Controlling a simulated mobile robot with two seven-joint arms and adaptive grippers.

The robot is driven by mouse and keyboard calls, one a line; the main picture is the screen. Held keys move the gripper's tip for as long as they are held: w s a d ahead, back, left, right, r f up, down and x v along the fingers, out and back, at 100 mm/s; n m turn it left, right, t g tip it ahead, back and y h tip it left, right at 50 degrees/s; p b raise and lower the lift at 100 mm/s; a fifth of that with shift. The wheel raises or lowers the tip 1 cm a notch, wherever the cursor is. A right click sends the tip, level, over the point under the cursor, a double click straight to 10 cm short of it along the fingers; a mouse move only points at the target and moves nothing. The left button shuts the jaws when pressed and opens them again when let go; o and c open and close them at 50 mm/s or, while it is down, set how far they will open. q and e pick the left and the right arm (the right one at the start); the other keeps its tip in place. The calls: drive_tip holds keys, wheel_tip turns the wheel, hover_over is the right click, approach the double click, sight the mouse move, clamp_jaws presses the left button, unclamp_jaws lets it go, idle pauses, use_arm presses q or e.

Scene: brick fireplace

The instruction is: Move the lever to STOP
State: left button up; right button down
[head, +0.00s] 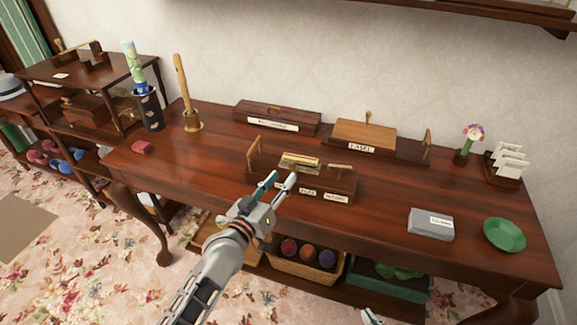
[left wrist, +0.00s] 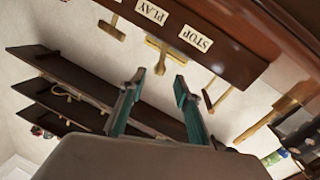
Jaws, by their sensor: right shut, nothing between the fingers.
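A dark wooden box (head: 262,176) stands on the desk with a brass lever bar (head: 300,162) on it and small white labels on its front, too blurred to read in the head view. In the left wrist view the labels read PLAY (left wrist: 152,12) and STOP (left wrist: 196,38), and a brass T-shaped bar (left wrist: 166,48) stands near them. My left gripper (head: 281,180) is open in front of the box; its fingertips (left wrist: 158,80) are apart, with the brass bar beyond them. I cannot tell whether they touch it. My right gripper (head: 371,315) shows only at the bottom edge, shut and empty.
Behind stand a long dark box (head: 277,118) and a wooden lever box (head: 365,135). A grey box (head: 430,224) and green bowl (head: 505,234) lie at the right. A handbell (head: 184,95) and a dark cup (head: 150,110) stand left.

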sight(290, 168)
use_arm(q)
drive_tip(key=b+x, duration=0.1)
drive_tip(key=x, duration=0.6)
drive_tip(key=shift+w, duration=0.15)
clamp_jaws()
